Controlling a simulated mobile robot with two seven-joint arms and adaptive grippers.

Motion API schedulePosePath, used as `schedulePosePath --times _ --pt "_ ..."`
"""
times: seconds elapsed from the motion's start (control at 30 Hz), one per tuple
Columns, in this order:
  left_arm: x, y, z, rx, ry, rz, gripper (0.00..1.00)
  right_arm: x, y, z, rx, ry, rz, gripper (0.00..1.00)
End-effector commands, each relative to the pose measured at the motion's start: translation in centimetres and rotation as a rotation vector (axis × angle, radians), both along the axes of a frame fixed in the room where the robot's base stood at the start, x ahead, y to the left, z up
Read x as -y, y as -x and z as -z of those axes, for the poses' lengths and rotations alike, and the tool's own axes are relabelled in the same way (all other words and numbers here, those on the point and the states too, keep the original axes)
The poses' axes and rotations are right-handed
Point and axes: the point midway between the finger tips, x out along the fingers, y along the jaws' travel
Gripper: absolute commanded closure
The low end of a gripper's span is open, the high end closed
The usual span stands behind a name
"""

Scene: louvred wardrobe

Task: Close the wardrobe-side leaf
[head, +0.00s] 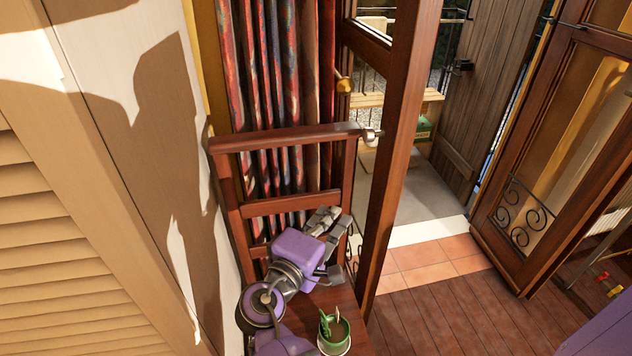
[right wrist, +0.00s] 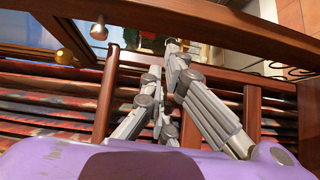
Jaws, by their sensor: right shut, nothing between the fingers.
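The wardrobe-side leaf (head: 398,150) is a brown wooden, glazed door leaf, standing open in the middle of the head view, left of the doorway. A knob (head: 373,134) shows by its near stile. The stile also seems to cross the top of the right wrist view (right wrist: 215,27). My right gripper (head: 332,226) is shut and empty, beside the leaf's left side and close to the wooden chair back (head: 285,138). In the right wrist view its fingers (right wrist: 172,62) point toward the stile; I cannot tell whether they touch it. My left gripper is not in view.
The louvred wardrobe (head: 70,270) fills the left side. Patterned curtains (head: 275,70) hang behind the chair. The other leaf (head: 545,150) stands open at right. The plank floor (head: 450,315) between the leaves is clear.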

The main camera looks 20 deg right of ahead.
Motion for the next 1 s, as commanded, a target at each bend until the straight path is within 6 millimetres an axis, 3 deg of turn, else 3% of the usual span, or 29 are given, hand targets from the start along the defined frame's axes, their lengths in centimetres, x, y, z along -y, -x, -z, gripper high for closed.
schedulePosePath --times 0.1,0.27,0.7,1.0 --pt "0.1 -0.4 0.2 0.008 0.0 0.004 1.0 -0.2 -0.2 -1.7 0.009 0.042 0.037 1.0" --pt "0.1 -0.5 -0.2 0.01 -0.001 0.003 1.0 0.8 -0.9 -2.3 0.011 0.053 0.044 1.0" --pt "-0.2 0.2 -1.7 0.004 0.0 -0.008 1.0 8.3 -5.8 -2.6 0.015 0.051 0.041 1.0" --pt "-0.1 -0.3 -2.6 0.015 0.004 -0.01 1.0 11.7 -4.9 -2.3 0.013 0.049 0.04 1.0"
